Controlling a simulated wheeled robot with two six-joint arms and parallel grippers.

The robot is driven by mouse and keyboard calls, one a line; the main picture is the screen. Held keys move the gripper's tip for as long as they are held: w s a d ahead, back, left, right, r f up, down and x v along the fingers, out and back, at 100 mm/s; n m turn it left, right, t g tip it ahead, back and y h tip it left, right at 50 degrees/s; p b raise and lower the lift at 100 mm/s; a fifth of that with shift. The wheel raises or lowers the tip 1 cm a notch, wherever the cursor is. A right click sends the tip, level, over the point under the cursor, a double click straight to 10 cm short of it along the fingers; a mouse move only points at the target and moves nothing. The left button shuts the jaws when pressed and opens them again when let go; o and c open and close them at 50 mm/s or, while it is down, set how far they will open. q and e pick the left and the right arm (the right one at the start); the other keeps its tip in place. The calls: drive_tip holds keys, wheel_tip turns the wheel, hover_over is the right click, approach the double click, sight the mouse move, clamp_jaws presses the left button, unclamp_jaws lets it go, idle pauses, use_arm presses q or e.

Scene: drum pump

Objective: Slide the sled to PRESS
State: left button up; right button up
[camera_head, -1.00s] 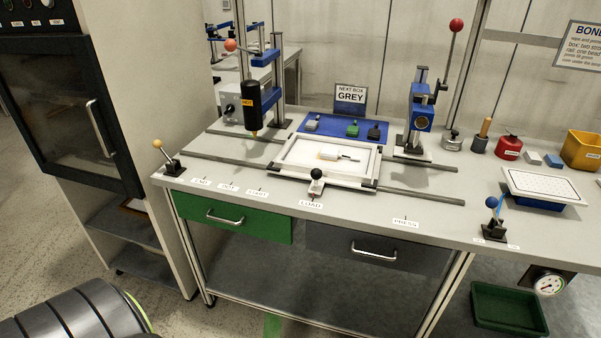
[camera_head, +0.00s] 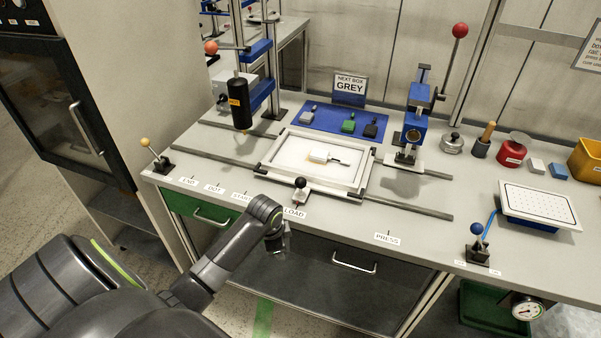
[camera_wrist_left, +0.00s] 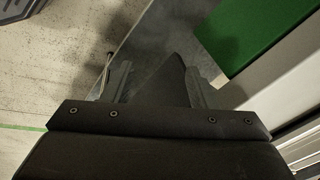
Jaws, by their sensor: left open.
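The sled (camera_head: 270,176), a white framed tray with a black-knobbed handle (camera_head: 300,184) at its front, sits on the two rails. Its handle is at the LOAD label (camera_head: 294,212). A pale box part with a dark-tipped piece (camera_head: 320,156) lies in the tray. The PRESS label (camera_head: 387,238) is to the right on the table's front edge. My left gripper (camera_head: 281,248) is in front of the table edge, below and left of the handle, touching nothing that I can see. In the left wrist view its fingers (camera_wrist_left: 155,82) are apart and empty. My right gripper is not in view.
The blue press (camera_head: 413,130) with a red-knobbed lever stands behind the rails at right. A black dispenser (camera_head: 239,104) stands at left. The front rail (camera_head: 420,208) is clear right of the sled. A blue-knobbed lever (camera_head: 478,245) stands at the front right.

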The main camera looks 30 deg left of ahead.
use_arm(q)
drive_tip(key=w+a+r+m+p, duration=0.1)
drive_tip(key=w+r+m, duration=0.4)
drive_tip(key=r, duration=0.8)
drive_tip(key=w+a+r+m+p, duration=0.1)
drive_tip(key=w+r+m, duration=0.45)
drive_tip(key=r, duration=0.75)
drive_tip(key=n+b, duration=0.1)
drive_tip(key=b, duration=0.8)
hover_over(300, 179)
drive_tip(key=s, duration=0.1)
drive_tip(key=f, duration=0.7)
drive_tip(key=shift+s+f, duration=0.2)
drive_tip(key=shift+f, duration=0.15)
drive_tip(key=p+x, duration=0.1)
drive_tip(key=x, duration=0.7)
drive_tip(key=shift+d+f, duration=0.15)
drive_tip(key=shift+f, duration=0.1)
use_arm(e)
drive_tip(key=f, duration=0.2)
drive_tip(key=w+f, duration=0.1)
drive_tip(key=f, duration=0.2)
use_arm(q)
drive_tip(key=shift+c, duration=0.2)
clamp_jaws()
